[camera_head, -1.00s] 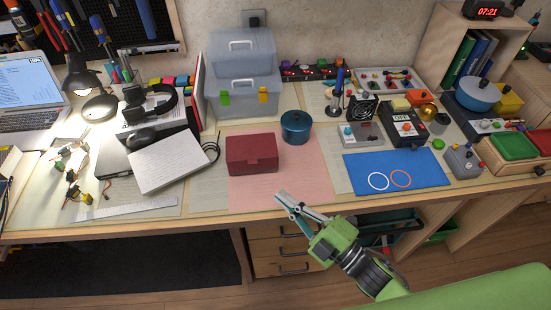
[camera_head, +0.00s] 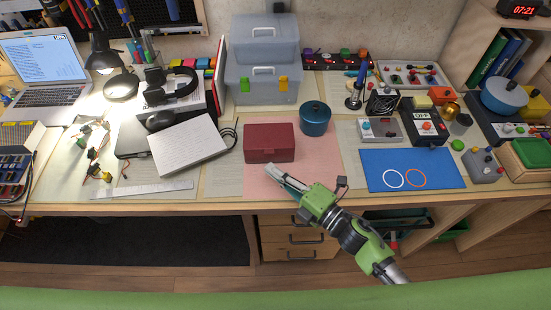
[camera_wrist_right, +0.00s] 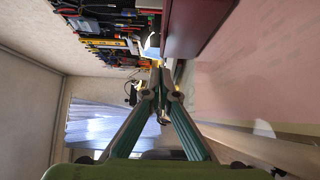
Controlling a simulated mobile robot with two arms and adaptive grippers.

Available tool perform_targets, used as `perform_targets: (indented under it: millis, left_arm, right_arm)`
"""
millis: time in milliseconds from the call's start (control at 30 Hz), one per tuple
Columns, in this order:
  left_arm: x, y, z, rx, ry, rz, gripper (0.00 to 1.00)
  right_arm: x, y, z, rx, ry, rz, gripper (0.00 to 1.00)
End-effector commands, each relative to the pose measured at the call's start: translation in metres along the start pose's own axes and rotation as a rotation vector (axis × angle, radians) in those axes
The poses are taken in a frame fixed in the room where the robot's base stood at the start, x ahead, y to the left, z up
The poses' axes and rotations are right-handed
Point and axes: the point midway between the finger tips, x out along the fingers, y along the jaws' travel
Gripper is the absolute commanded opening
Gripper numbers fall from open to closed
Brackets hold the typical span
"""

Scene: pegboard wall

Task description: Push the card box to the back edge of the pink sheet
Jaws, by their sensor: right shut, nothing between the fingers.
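The card box, a dark red closed box (camera_head: 268,142), sits on the left part of the pink sheet (camera_head: 318,164). Its side also shows at the top of the right wrist view (camera_wrist_right: 190,22), with the pink sheet (camera_wrist_right: 260,62) at right. My right gripper (camera_head: 271,170) is shut and empty, low over the front of the sheet. Its fingertips are just in front of the box's front face; I cannot tell whether they touch it. The closed fingers also show in the right wrist view (camera_wrist_right: 159,70). My left gripper is not in view.
A grey toolbox (camera_head: 262,84) stands farther back. A notebook (camera_head: 187,143) lies left, a blue mat (camera_head: 411,170) right. The sheet's right front part is clear.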

Motion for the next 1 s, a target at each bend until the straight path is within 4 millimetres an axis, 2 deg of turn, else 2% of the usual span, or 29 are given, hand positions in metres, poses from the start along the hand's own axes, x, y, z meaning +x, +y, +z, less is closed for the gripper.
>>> perform_targets:
  millis: [33, 200, 767, 1000]
  left_arm:
    - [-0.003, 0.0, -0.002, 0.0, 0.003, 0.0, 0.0]
    - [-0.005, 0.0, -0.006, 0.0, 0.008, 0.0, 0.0]
    - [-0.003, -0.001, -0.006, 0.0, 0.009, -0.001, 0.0]
    - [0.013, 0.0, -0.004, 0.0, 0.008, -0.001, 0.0]
  right_arm:
    - [0.005, 0.002, 0.009, -0.004, -0.003, -0.001, 0.0]
    - [0.017, 0.0, 0.02, -0.001, -0.003, -0.001, 0.0]
    - [0.024, -0.001, 0.028, -0.001, -0.002, 0.0, 0.0]
    - [0.056, -0.003, 0.06, -0.005, -0.003, 0.001, 0.0]
